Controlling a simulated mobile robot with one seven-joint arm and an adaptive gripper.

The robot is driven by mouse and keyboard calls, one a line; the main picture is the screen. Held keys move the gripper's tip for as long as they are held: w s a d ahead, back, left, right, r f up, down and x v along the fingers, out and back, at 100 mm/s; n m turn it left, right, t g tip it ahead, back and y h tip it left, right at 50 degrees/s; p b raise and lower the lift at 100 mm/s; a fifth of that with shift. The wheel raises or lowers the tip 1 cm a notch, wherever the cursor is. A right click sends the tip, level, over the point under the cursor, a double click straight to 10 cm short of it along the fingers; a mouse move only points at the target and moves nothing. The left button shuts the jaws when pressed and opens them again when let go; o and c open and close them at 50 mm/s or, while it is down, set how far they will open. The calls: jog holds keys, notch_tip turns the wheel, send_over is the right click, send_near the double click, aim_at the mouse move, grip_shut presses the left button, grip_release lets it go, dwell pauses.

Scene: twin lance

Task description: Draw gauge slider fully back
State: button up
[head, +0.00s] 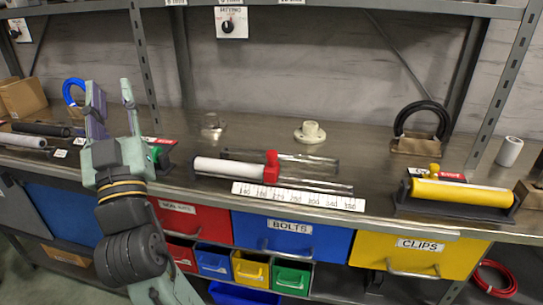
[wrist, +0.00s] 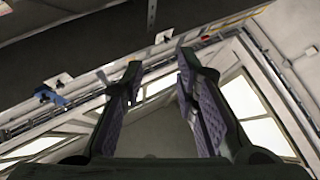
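The gauge slider is a red block with an upright knob (head: 271,166) on two metal rails (head: 312,182) on the bench. A white cylinder (head: 228,168) lies against its left side. A white scale strip with printed numbers (head: 298,196) runs along the front; the slider stands toward its left half. My gripper (head: 110,92) is raised left of the gauge, fingers pointing up, apart from the slider. The wrist view shows the gripper (wrist: 158,62) with its fingers spread and nothing between them. The slider is not seen in the wrist view.
A yellow cylinder in a dark holder (head: 460,194) stands at the right. A pale flanged part (head: 310,133) and a black hose coil (head: 422,118) are behind. Shelf posts (head: 146,66) rise from the bench. Red, blue and yellow drawers (head: 291,235) sit below the bench edge.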

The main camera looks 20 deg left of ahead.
jog(key=shift+o, duration=0.7)
jog(key=w+d+f+m+t+h, duration=0.1)
jog(key=w+f+m+h, duration=0.3)
jog(key=w+f+h, duration=0.1)
jog(key=shift+w+d+f+t+h, duration=0.4)
jog(key=shift+w+h, duration=0.25)
jog(key=shift+h, duration=0.25)
jog(key=shift+o, duration=0.6)
jog(key=w+d+f+m+h, duration=0.3)
jog(key=f+h, duration=0.1)
jog(key=h, duration=0.1)
jog(key=shift+w, duration=0.2)
jog(key=shift+o, duration=0.2)
jog(key=d+f+m+h, duration=0.1)
jog(key=w+d+f+m+h, duration=0.1)
jog(key=h, duration=0.1)
jog(key=d+f+h, duration=0.2)
jog(key=shift+w+m+g, duration=0.4)
jog(key=m+g+h, duration=0.2)
jog(key=m+h, duration=0.2)
jog(key=h, duration=0.2)
send_near(268, 158)
jog(key=w, duration=0.1)
jog(key=shift+g, duration=0.3)
jog(key=p+x, duration=0.1)
jog(key=x, duration=0.4)
jog(key=p+x, duration=0.2)
jog(key=x, duration=0.3)
jog(key=shift+w+d+r, duration=0.15)
jog(key=shift+r, duration=0.1)
